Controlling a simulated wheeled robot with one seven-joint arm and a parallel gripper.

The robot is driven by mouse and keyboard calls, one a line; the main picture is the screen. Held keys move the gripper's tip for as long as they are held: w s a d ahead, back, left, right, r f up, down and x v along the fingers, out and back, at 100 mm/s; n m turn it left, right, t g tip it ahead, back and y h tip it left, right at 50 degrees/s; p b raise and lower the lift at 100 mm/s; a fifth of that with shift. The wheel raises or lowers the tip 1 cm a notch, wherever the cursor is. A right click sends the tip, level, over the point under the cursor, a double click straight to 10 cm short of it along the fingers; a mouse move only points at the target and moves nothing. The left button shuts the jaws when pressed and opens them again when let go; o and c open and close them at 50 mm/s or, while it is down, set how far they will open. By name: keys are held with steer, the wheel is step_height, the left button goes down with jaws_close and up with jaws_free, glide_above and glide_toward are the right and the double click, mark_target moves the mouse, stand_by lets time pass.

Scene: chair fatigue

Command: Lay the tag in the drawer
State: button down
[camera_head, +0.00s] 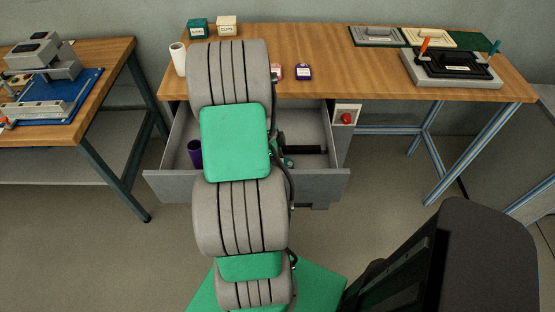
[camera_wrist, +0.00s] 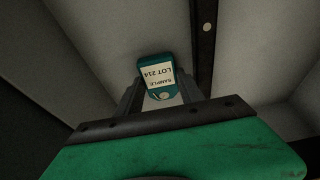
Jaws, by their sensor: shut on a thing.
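The tag (camera_wrist: 158,78) is teal with a pale label reading "SAMPLE LOT 214". In the wrist view it sits between the fingers of my gripper (camera_wrist: 160,95), which is shut on it. The drawer (camera_head: 320,185) under the bench is pulled open. In the wrist view, pale grey drawer surfaces (camera_wrist: 105,30) lie behind the tag. My arm crosses the drawer in the head view and hides its middle, with most of my gripper and the tag. I cannot tell whether the tag touches the drawer floor.
A dark purple cup (camera_head: 195,152) stands in the drawer's left part. A red button (camera_head: 346,118) is right of the drawer. The wooden bench (camera_head: 360,80) carries small boxes (camera_head: 198,28), a white cylinder (camera_head: 178,58) and a black fixture (camera_head: 455,65). Another table (camera_head: 95,105) stands left.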

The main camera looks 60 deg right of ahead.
steer(key=shift+f, duration=0.45)
steer(key=c, duration=0.7)
jaws_free()
steer(key=shift+r, duration=0.1)
steer(key=shift+c, duration=0.2)
